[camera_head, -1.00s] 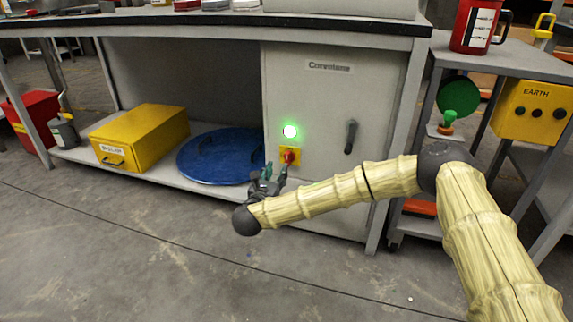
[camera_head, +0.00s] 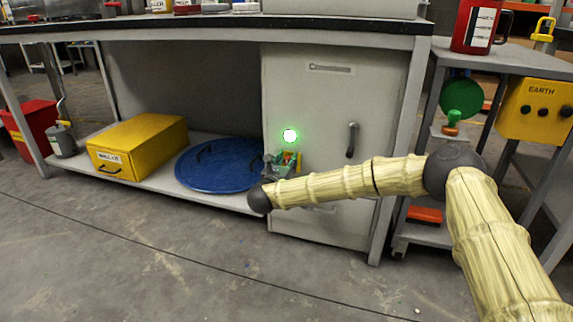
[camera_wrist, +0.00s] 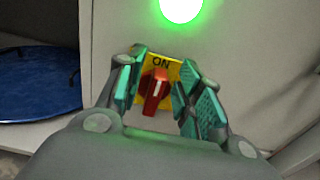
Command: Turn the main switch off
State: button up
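The main switch is a red rotary knob (camera_wrist: 155,92) on a yellow plate (camera_wrist: 168,66) marked ON, on the front of a grey cabinet (camera_head: 330,110). Its white mark points up, tilted slightly, toward ON. My gripper (camera_wrist: 160,95) is open, with its green-padded fingers on both sides of the knob; I see a gap on the right, and cannot tell whether the left pad touches. In the head view my gripper (camera_head: 285,162) largely covers the switch. A green lamp (camera_head: 290,135) glows above it.
A dark handle (camera_head: 352,139) is on the cabinet door to the right. A blue round lid (camera_head: 215,168) and a yellow box (camera_head: 135,143) sit on the low shelf to the left. A bench top (camera_head: 220,30) overhangs the cabinet. The floor in front is clear.

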jog(key=shift+c, duration=0.2)
grip_shut()
